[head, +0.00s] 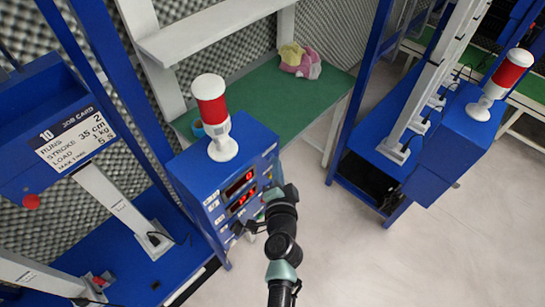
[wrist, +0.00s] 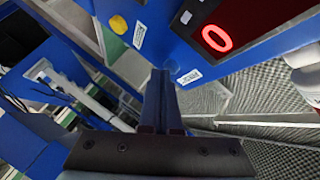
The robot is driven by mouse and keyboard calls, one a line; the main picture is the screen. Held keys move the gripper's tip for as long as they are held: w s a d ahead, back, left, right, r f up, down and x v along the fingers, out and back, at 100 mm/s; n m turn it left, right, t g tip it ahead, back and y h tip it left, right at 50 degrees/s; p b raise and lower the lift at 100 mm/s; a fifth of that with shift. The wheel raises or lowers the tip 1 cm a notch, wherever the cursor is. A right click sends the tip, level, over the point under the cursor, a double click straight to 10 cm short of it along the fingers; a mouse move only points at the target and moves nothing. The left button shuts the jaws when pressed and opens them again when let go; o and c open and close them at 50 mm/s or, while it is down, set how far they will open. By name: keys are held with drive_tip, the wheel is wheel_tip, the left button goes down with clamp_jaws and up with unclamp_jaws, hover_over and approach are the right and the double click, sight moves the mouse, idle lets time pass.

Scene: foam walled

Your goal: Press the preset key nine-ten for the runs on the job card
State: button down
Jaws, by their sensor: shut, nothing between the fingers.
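The job card (head: 75,138) on the left machine is numbered 10 and reads runs 2, stroke 35 cm, load 1 kg. The blue control box (head: 195,170) has a red upper display (head: 239,184) showing 0 and a lit lower display (head: 242,200) too small to read surely. Small keys and labels sit around the displays; my arm hides part of the panel. In the wrist view my gripper (wrist: 160,78) is shut and empty, its tips by the panel near a white label (wrist: 190,77). A yellow round button (wrist: 118,24) and the red 0 (wrist: 217,38) are close. I cannot tell whether the tips touch.
A red-and-white beacon (head: 214,115) stands on the control box. A green bench (head: 262,95) with yellow and pink cloths (head: 298,60) is behind. Another blue machine (head: 450,135) with a beacon stands at right. The pale floor (head: 400,260) in front is clear.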

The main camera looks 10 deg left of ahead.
drive_tip(key=shift+w+a, duration=0.1)
drive_tip(key=shift+a, duration=0.05)
idle(0.4)
drive_tip(key=shift+s+d+b, duration=0.3)
drive_tip(key=shift+s+d, duration=0.25)
drive_tip(key=shift+d, duration=0.2)
drive_tip(key=s+d+b, duration=0.1)
drive_tip(key=d, duration=0.1)
drive_tip(key=s+d+b, duration=0.1)
drive_tip(key=s+d, duration=0.1)
idle(1.0)
